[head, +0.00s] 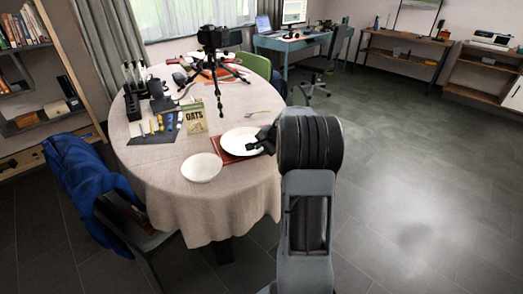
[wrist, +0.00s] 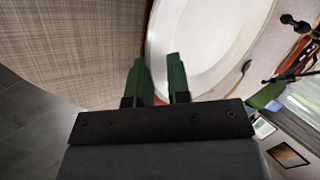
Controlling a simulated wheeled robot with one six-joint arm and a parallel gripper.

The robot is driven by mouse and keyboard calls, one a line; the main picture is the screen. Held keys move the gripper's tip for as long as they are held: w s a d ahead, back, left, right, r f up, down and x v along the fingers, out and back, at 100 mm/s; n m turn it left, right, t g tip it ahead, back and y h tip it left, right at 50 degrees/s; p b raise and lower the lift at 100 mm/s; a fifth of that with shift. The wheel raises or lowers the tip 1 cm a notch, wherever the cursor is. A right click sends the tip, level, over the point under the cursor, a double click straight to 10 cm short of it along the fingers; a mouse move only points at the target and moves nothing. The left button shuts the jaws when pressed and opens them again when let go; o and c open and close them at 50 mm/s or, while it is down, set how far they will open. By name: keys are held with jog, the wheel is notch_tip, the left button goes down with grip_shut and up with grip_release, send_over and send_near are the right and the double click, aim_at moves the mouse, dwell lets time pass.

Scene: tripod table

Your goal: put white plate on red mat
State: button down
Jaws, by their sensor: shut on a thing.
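The white plate (head: 240,141) lies over the red mat (head: 228,157) near the table's right edge in the head view. Part of the mat shows below and left of the plate; the plate hides the rest. My gripper (head: 263,142) is at the plate's right edge. In the wrist view, the two green fingers of my gripper (wrist: 158,80) straddle the rim of the plate (wrist: 205,40) and are shut on it. I cannot tell whether the plate touches the mat or is slightly above it.
A white bowl (head: 201,168) stands left of the mat. An oats packet (head: 194,117) stands behind it, and a black tripod (head: 216,65) rises at the back. Bare tablecloth (head: 190,205) is in front.

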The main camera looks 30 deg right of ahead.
jog(key=shift+w+d+f, duration=0.1)
jog(key=shift+w+d, duration=0.15)
jog(key=shift+w, duration=0.1)
jog(key=c, duration=1)
grip_release()
jog(key=shift+a, duration=0.15)
jog(key=shift+f, duration=0.1)
jog(key=shift+s, duration=0.25)
jog(key=p+v, duration=0.2)
jog(key=v, duration=1.2)
jog(key=shift+w+r, duration=0.3)
jog(key=shift+w, duration=0.1)
